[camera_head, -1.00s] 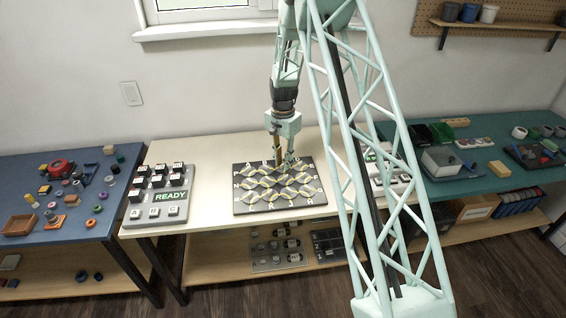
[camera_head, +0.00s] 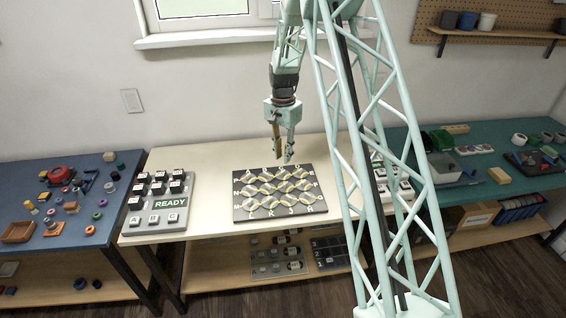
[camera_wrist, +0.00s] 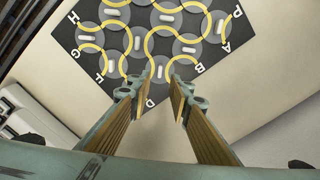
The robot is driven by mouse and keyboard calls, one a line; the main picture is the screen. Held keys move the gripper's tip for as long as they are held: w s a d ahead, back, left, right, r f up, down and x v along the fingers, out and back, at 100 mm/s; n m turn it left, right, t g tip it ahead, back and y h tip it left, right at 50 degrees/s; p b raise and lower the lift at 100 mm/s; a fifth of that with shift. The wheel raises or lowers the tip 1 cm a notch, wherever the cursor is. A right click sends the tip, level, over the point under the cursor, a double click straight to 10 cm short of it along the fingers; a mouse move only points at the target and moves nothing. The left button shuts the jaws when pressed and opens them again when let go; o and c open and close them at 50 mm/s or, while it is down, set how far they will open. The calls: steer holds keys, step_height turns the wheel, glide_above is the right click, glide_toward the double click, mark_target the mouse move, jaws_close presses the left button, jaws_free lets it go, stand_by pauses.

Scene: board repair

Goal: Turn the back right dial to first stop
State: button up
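The dark square board (camera_head: 240,209) on the cream bench carries rows of round grey dials with yellow tracks and white bar handles, with letters along its edges. The back right dial (camera_head: 299,173) is near the board's far right corner. In the wrist view, the dial nearest the lower corner (camera_wrist: 160,72) appears to be this one; its exact angle is hard to read. My gripper (camera_head: 283,158) is above the board's back edge, fingers pointing down, apart and empty. In the wrist view the gripper (camera_wrist: 163,90) shows a clear gap between its fingertips, which partly cover the board's lower corner.
A grey panel with several buttons and a green READY display (camera_head: 171,203) stands left of the board. Another grey button unit (camera_head: 398,182) is to the right, partly behind my arm. A blue table (camera_head: 100,236) and a green table (camera_head: 478,183) flank the bench. A wall is behind.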

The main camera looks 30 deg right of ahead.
steer(key=shift+r, duration=2.15)
steer(key=shift+r, duration=0.1)
steer(key=s+a+r+n+t, duration=0.1)
steer(key=s+a+r+n, duration=0.1)
steer(key=s+a+r, duration=0.6)
steer(key=s+a+r+n, duration=0.2)
steer(key=s+r, duration=0.4)
steer(key=r, duration=0.6)
steer(key=s+a+r+n+t, duration=0.1)
steer(key=s+a+r+n, duration=0.1)
steer(key=s+a+r, duration=0.45)
steer(key=s+a+r+n, duration=0.2)
steer(key=s, duration=0.9)
steer(key=s+a+r+n+t, duration=0.1)
steer(key=s+a+r+n, duration=0.1)
steer(key=s, duration=0.9)
steer(key=s+a+r+n+t, duration=0.1)
steer(key=s+a+r+n, duration=0.2)
steer(key=s, duration=0.9)
steer(key=shift+r, duration=0.5)
